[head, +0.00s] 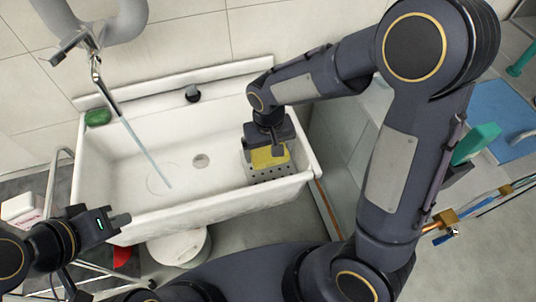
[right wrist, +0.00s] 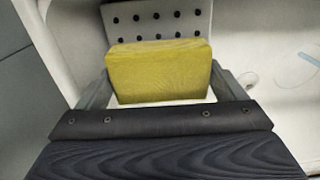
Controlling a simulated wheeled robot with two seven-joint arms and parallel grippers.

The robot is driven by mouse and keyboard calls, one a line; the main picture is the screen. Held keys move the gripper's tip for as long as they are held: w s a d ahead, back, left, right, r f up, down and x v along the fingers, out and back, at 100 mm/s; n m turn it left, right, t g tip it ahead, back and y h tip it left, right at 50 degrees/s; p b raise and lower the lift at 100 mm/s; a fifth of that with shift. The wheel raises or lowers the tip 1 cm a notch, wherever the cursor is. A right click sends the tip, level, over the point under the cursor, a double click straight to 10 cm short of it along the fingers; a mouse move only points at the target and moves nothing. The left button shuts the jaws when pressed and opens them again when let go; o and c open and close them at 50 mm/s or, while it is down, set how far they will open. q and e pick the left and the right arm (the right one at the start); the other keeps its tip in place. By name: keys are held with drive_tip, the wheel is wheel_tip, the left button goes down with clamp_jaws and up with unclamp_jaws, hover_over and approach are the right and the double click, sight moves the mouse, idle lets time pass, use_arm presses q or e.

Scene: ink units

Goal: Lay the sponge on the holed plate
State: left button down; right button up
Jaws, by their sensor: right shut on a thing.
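The yellow sponge (head: 268,157) is between the fingers of my right gripper (head: 268,150), at the right end of the white sink. In the right wrist view the sponge (right wrist: 160,72) fills the gap between the two grey fingers of the gripper (right wrist: 158,85). The grey holed plate (head: 272,175) lies under and around the sponge in the head view. In the right wrist view the plate (right wrist: 150,12) shows its dark holes beyond the sponge. I cannot tell whether the sponge touches the plate. My left gripper (head: 118,222) is empty, left of the sink's front; its jaw gap is unclear.
The white sink (head: 135,215) has a running tap (head: 95,70) whose water falls at the left. A green item (head: 98,117) lies on its back left corner. A white round container (head: 180,248) stands below the front rim.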

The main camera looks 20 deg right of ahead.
sight(268, 156)
drive_tip(key=shift+w+f, duration=0.2)
drive_tip(key=shift+f, duration=1.65)
drive_tip(key=shift+b, duration=0.3)
drive_tip(key=shift+f, duration=0.15)
drive_tip(key=o, duration=0.6)
